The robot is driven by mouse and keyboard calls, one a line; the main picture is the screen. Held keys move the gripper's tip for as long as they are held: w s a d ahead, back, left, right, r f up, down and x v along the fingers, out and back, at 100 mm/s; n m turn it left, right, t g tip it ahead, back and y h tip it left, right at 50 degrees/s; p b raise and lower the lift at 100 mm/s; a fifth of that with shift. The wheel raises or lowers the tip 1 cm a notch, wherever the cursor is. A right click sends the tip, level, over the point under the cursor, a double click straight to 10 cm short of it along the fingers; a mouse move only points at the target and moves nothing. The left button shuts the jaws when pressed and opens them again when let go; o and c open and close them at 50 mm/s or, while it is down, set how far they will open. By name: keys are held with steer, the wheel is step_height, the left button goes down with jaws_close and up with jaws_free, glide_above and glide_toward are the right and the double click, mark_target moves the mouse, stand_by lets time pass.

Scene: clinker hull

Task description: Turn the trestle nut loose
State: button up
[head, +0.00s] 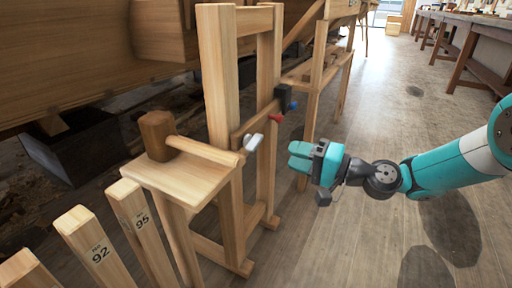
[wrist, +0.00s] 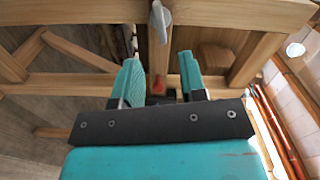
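A wooden trestle (head: 222,80) stands beside the hull, with a crossbar between its uprights. A grey metal piece (head: 254,142), shaped like a wing nut, sits on the bar. It also shows at the top of the wrist view (wrist: 160,20). A small red piece (head: 277,117) is farther along the bar, and also lies between my fingers in the wrist picture (wrist: 158,87). I cannot tell for sure which is the trestle nut. My gripper (head: 299,156) is open and empty, to the right of the trestle and apart from it. Its teal fingers show in the wrist view (wrist: 160,75).
A mallet (head: 157,136) lies on a small wooden stand (head: 182,180) at the left. Posts marked 92 (head: 88,240) and 95 (head: 142,222) stand in front. A dark clamp-like piece (head: 285,97) is on the trestle. Floor (head: 340,230) at the right is clear.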

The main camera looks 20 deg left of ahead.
mark_target(258, 145)
steer(key=a, duration=0.3)
steer(key=a+b, duration=0.1)
steer(key=a, duration=0.3)
steer(key=w+a+b, duration=0.1)
steer(key=a, duration=0.3)
steer(key=shift+s, duration=0.1)
steer(key=c, duration=0.5)
